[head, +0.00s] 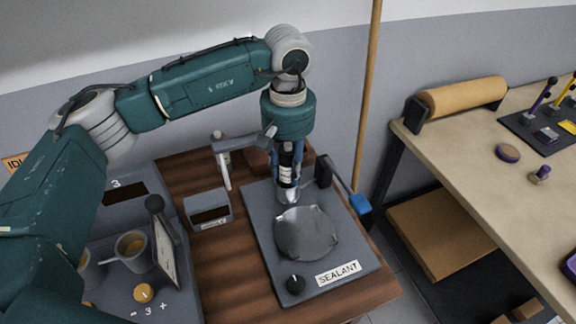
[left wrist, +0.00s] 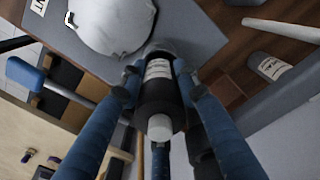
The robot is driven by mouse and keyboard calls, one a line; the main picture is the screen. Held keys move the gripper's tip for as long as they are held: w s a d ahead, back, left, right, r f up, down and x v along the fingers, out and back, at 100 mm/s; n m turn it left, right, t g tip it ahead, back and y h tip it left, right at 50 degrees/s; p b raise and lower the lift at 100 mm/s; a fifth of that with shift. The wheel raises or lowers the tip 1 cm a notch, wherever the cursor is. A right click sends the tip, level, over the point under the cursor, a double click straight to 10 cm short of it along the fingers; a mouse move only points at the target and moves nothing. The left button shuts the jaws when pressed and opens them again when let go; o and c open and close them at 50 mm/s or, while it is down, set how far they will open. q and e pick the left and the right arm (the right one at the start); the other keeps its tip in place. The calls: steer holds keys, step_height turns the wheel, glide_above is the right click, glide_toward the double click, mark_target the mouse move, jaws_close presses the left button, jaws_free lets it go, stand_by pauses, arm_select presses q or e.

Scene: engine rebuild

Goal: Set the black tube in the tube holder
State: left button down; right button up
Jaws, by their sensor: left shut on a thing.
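The black tube (head: 286,166) has a white label and stands about upright above the grey sealant plate. My left gripper (head: 288,180) is shut on it, with a finger on each side. In the left wrist view the tube (left wrist: 160,100) lies between the blue fingers (left wrist: 155,85), its pale end toward the camera. A grey cup-like holder (head: 287,195) is at the tube's lower end, behind the round metal dish. I cannot tell whether the tube's end is inside it or just above it. My right gripper is not in view.
The sealant plate (head: 331,247) bears a metal dish (head: 306,233), a black knob (head: 296,284) and a blue-ended lever (head: 359,203) close to the gripper's right. A grey box (head: 208,210) and a machine with cups (head: 132,247) stand left. A workbench (head: 470,160) is at right.

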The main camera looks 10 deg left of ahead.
mark_target(288, 144)
arm_select(q)
steer(key=shift+f+b, duration=0.45)
steer(key=shift+f, duration=0.1)
steer(key=c, duration=1.2)
jaws_free()
steer(key=shift+r+p, duration=1.6)
steer(key=shift+r, duration=2.2)
